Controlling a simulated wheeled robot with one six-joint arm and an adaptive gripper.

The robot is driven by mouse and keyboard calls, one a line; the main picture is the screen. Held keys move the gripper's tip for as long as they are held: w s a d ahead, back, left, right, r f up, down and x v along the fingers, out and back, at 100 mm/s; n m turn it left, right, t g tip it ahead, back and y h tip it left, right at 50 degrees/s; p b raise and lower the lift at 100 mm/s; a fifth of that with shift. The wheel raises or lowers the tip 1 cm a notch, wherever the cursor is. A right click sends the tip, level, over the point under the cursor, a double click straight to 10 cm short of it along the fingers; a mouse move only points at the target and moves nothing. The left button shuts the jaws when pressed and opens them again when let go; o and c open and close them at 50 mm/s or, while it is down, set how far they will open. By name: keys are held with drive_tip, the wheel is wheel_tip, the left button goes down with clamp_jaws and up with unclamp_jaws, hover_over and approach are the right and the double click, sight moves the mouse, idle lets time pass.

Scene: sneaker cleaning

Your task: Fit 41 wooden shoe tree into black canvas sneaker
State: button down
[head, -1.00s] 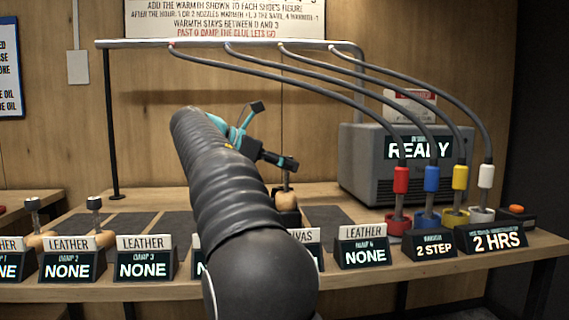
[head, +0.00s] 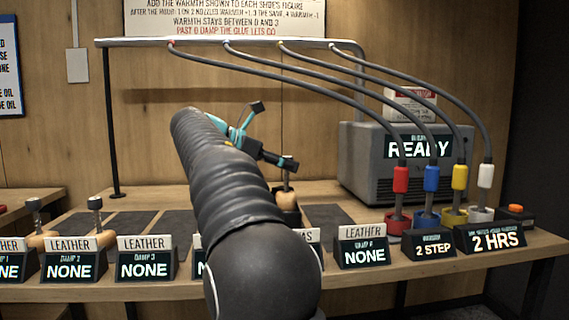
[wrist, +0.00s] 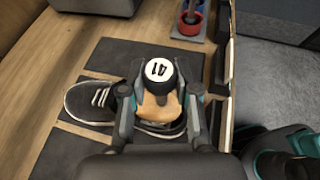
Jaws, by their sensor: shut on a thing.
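The wooden shoe tree (wrist: 160,108) has a tan wooden body and a dark knob with a white top marked 41. It is between the two fingers of my gripper (wrist: 159,118) in the wrist view, and the gripper is shut on it. The black canvas sneaker (wrist: 88,101), with white laces and a pale sole, lies with its toe to the left. Its rear part is under the gripper and the tree, and a finger hides its middle. The tree overlaps the shoe's opening; how deep it sits I cannot tell. The tree (head: 286,200) also shows beyond my arm in the head view.
The wooden bench (head: 150,202) bears dark mats and a row of display signs (head: 148,264). Other shoe trees (head: 95,217) stand at left. A grey machine (head: 365,170) reading READY and colored nozzles in cups (head: 428,217) are at right, with hoses overhead.

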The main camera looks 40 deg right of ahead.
sight(285, 192)
drive_tip(key=shift+f+b, duration=1)
drive_tip(key=shift+f, duration=2)
drive_tip(key=c, duration=0.8)
unclamp_jaws()
drive_tip(key=shift+o, duration=0.2)
drive_tip(key=v, duration=1.2)
